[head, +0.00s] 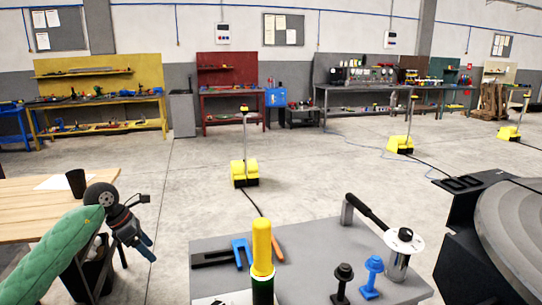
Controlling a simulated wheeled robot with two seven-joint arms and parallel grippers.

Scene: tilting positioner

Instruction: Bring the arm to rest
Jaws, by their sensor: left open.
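My left arm, in a green padded sleeve, comes in from the lower left of the head view. Its black gripper (137,256) points downward, with the fingers apart and nothing visible between them. It hangs in front of the wooden table's right end and left of the grey tabletop (320,238), apart from that top. My right arm and gripper are out of view. The tilting positioner, with a large grey disc (515,235) and dark frame, stands at the right edge, partly cut off.
The grey top holds a yellow-handled tool (262,245), a blue bolt-like piece (371,277), a black one (342,284) and a black-handled lever (367,212). A wooden table (30,215) carries a dark cup (76,182).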

